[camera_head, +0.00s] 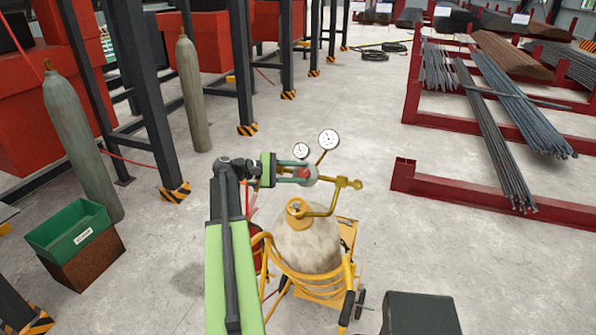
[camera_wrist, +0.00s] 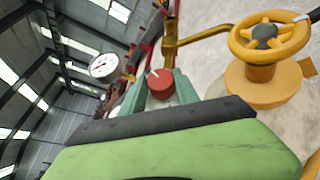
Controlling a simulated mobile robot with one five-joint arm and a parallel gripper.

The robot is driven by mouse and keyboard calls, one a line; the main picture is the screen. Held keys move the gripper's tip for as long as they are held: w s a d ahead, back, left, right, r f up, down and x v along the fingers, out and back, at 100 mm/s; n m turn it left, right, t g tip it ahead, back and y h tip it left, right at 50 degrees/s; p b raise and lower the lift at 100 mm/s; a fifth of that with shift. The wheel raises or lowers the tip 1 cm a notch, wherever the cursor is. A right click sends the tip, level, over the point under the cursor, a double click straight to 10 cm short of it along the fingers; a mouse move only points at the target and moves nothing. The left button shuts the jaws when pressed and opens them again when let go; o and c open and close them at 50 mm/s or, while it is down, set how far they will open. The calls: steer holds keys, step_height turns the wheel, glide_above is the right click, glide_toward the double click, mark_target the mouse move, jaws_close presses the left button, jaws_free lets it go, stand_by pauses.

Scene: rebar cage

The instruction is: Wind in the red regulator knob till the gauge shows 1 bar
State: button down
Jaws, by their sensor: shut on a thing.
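The red regulator knob (camera_head: 304,173) sits between the fingers of my gripper (camera_head: 307,174), which is shut on it. In the wrist view the knob (camera_wrist: 160,83) shows as a red disc with a pale mark, between the teal fingers. The brass regulator (camera_head: 342,183) runs to the right of my gripper. Two round white gauges, a smaller one (camera_head: 301,150) and a larger one (camera_head: 329,140), stand above it. One gauge (camera_wrist: 102,66) faces the wrist view at the left. The dials are too small for me to read the pressure.
Below my gripper, a pale cylinder (camera_head: 308,247) stands in a yellow cart (camera_head: 346,272). Its yellow handwheel (camera_wrist: 270,38) is close at the right in the wrist view. Red racks with steel bars (camera_head: 497,140) stand right. A green bin (camera_head: 70,232) is left. Floor between is clear.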

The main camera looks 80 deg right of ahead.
steer(key=c, duration=0.9)
jaws_free()
steer(key=p+v, duration=0.3)
steer(key=v, duration=1.4)
steer(key=shift+w+a+p, duration=0.1)
steer(key=shift+w+p, duration=0.15)
steer(key=shift+p, duration=0.05)
